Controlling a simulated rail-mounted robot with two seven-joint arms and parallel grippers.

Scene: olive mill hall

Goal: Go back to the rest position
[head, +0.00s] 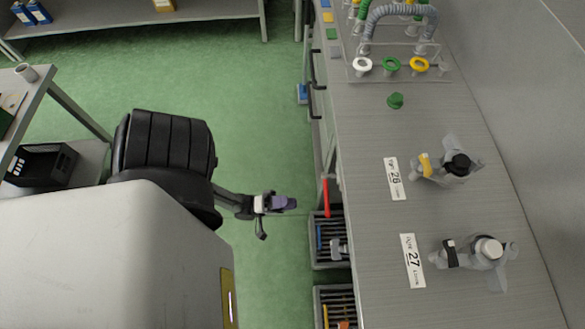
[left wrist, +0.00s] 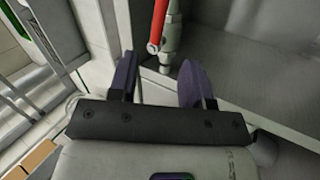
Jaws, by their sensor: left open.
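My left gripper (head: 284,203) hangs over the green floor, just left of the long grey bench (head: 375,290). It also shows in the left wrist view (left wrist: 158,84), with its two dark purple fingers apart and nothing between them. A red handle (head: 326,197) stands at the bench's front edge, to the right of the gripper. In the left wrist view, a red bar (left wrist: 158,22) beside a metal fitting lies beyond the fingertips, apart from them. My right gripper is not in view.
Drawers (head: 322,240) holding tools stand open below the bench edge, close to the gripper. Two clamp-like devices stand by labels 26 (head: 394,179) and 27 (head: 412,261). A rack with coloured rings (head: 391,64) stands farther back. The green floor (head: 250,100) is clear.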

